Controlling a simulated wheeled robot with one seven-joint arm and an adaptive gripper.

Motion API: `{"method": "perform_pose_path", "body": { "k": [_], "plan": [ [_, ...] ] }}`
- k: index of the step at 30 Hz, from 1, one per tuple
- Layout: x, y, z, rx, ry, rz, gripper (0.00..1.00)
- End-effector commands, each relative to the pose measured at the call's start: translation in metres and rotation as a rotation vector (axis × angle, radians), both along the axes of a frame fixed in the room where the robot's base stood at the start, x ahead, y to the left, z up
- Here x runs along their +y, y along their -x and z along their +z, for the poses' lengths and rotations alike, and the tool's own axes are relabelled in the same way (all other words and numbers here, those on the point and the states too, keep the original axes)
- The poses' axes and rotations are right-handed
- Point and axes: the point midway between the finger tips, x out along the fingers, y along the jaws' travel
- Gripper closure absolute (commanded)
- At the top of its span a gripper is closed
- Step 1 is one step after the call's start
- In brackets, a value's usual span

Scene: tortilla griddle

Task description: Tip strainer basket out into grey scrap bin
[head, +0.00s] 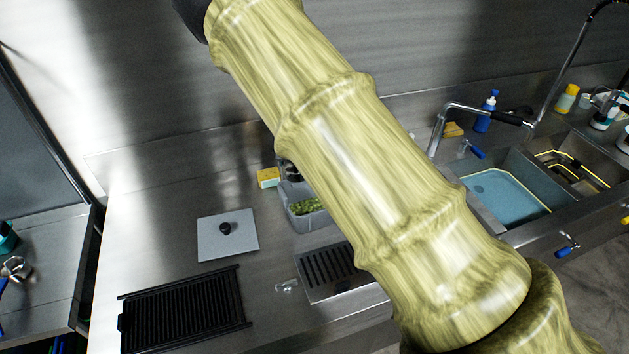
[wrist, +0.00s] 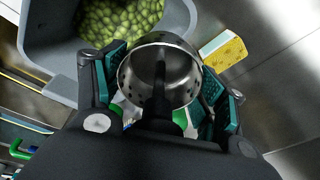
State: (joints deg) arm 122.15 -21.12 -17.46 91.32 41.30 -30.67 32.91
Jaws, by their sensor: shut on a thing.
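In the wrist view my gripper (wrist: 162,74) is shut on the strainer basket (wrist: 182,66), a shiny metal cup with small holes around its wall. The pads sit on either side of it. A dark post stands in front of its middle; I cannot tell what, if anything, is inside. The grey scrap bin (wrist: 45,52) lies just beyond the basket, up and to the left, with many round green pieces in it. In the head view the bin (head: 304,222) is partly hidden behind my arm, and the basket cannot be made out.
A yellow sponge (wrist: 224,50) lies right of the bin in the wrist view; it also shows in the head view (head: 268,178). A square plate with a black knob (head: 228,238), a black ribbed griddle (head: 185,313) and a slotted tray (head: 335,270) lie nearby. A sink (head: 500,200) is at right.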

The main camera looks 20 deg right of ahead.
Motion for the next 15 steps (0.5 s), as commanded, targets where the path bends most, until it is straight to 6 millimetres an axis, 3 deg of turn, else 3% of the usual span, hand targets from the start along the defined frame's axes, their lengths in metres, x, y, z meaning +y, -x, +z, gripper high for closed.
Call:
{"method": "perform_pose_path", "body": {
  "k": [15],
  "plan": [
    [0.000,-0.001,0.029,0.063,0.039,0.001,0.57]
  ]
}}
